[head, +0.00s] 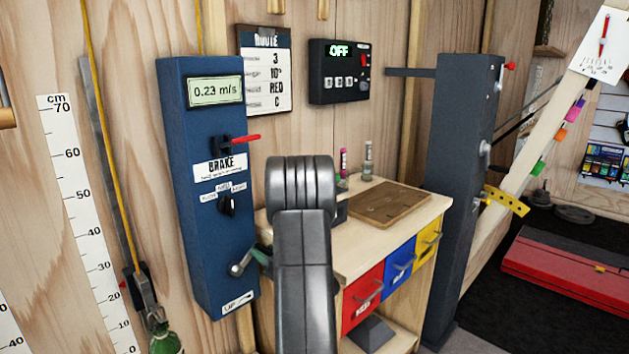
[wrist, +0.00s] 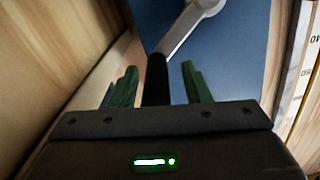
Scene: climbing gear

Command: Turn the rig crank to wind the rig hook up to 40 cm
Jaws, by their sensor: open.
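The blue rig box (head: 210,130) stands upright on the wall, its display reading 0.23 m/s. The rig crank (head: 240,264) is low on its front; its silver arm (wrist: 188,28) and dark handle (wrist: 156,78) show in the wrist view. My gripper (wrist: 157,82) is open, with one green finger on either side of the handle and gaps visible. In the head view my arm hides most of the gripper. The rig hook (head: 149,295) hangs low at left beside the cm scale (head: 85,210), with a green bottle-like load (head: 165,340) beneath it.
A red brake lever (head: 240,138) and a dark knob (head: 227,205) are above the crank. A wooden bench (head: 405,232) with coloured drawers stands close at right. A dark post (head: 465,180) is beyond it. A yellow rope (head: 105,140) runs down at left.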

